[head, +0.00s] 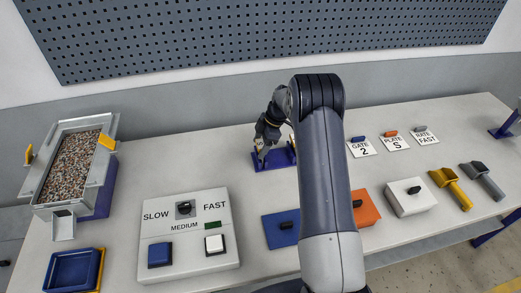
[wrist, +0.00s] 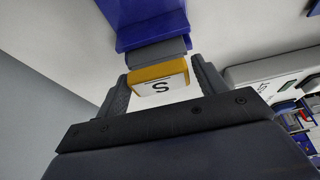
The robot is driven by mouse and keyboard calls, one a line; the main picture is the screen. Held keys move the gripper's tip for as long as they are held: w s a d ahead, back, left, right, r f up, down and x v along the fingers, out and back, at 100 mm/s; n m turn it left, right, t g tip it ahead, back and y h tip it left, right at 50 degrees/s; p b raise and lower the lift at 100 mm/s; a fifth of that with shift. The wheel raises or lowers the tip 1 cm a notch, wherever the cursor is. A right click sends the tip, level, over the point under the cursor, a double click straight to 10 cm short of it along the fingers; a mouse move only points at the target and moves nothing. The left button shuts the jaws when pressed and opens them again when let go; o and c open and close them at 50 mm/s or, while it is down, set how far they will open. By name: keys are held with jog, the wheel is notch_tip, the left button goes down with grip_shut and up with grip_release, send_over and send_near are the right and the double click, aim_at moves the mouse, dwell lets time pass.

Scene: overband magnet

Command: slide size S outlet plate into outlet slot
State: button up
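The size S outlet plate (wrist: 158,78) shows in the wrist view as a yellow grip block with a white face marked S, with a grey part behind it. The grey part meets a blue holder (wrist: 150,25). In the head view my gripper (head: 264,146) is low over this blue rack (head: 285,160); the plate is mostly hidden there. The gravel-filled hopper (head: 38,185) stands at the far left with a grey chute (head: 63,226) at its front. The outlet slot cannot be made out.
A control box (head: 185,258) with a dial and two buttons stands front left, near a blue tray (head: 72,270). Cards (head: 394,143), coloured blocks and two scoops (head: 451,187) lie to the right. The table between rack and hopper is clear.

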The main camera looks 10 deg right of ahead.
jog(key=c, duration=0.6)
jog(key=shift+o, duration=0.2)
